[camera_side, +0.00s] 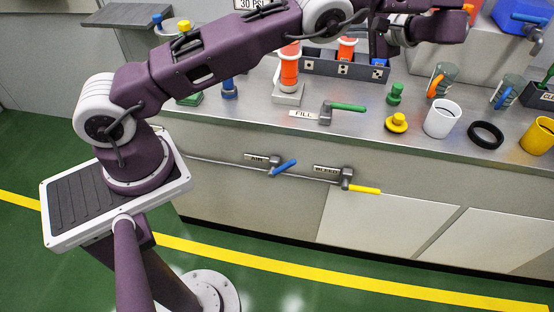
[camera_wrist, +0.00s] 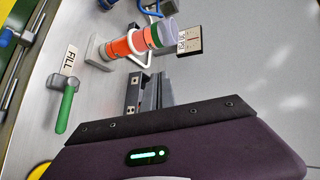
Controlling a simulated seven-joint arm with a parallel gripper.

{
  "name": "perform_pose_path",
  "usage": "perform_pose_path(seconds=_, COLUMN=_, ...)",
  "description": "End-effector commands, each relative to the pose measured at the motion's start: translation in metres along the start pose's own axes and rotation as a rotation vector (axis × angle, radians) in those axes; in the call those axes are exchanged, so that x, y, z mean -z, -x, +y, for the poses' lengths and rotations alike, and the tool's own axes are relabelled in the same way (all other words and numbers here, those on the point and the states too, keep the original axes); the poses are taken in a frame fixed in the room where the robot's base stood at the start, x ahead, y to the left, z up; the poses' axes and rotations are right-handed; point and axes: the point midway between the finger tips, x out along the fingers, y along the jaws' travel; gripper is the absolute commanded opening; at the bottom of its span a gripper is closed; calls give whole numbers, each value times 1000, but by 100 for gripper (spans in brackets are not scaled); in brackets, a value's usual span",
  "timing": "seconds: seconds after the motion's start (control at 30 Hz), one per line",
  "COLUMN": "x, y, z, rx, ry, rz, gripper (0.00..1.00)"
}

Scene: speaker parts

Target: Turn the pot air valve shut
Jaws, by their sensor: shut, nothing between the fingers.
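The valve with the blue lever (camera_side: 284,167) is on the thin pipe along the bench's front face, beside a small label that seems to read AIR. Its lever points right and slightly up in the side view, at an angle to the pipe.
A yellow-handled valve (camera_side: 362,188) is right of the blue one on the same pipe. A green-handled FILL valve (camera_side: 345,106) stands on the bench. An orange cylinder (camera_side: 289,72), cups (camera_side: 442,119) and a black ring (camera_side: 486,135) are also there. The floor before the bench front is clear.

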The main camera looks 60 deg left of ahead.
Motion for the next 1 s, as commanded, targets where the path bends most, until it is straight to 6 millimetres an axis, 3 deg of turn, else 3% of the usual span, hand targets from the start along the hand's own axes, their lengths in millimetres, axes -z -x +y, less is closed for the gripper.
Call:
perform_pose_path(seconds=0.03, x=2, y=-20, z=-31, rx=12, ry=-6, rz=5, gripper=0)
perform_pose_path(seconds=0.1, x=3, y=-58, z=-66, rx=24, ry=-37, rz=20, gripper=0)
perform_pose_path(seconds=0.2, x=-4, y=-112, z=-102, rx=18, ry=-89, rz=52, gripper=0)
perform_pose_path(seconds=0.27, x=-13, y=-143, z=-121, rx=8, ry=-126, rz=80, gripper=0)
perform_pose_path(seconds=0.4, x=-51, y=-208, z=-155, rx=-22, ry=-229, rz=180, gripper=0)
perform_pose_path(seconds=0.47, x=-70, y=-226, z=-162, rx=-37, ry=-275, rz=233, gripper=0)
perform_pose_path(seconds=0.6, x=-114, y=-245, z=-163, rx=-70, ry=-373, rz=347, gripper=0)
perform_pose_path(seconds=0.77, x=-159, y=-246, z=-148, rx=-110, ry=-467, rz=457, gripper=0)
perform_pose_path(seconds=0.87, x=-185, y=-242, z=-130, rx=-151, ry=-516, rz=521, gripper=0)
perform_pose_path(seconds=1.0, x=-218, y=-236, z=-81, rx=-284, ry=-538, rz=616, gripper=0)
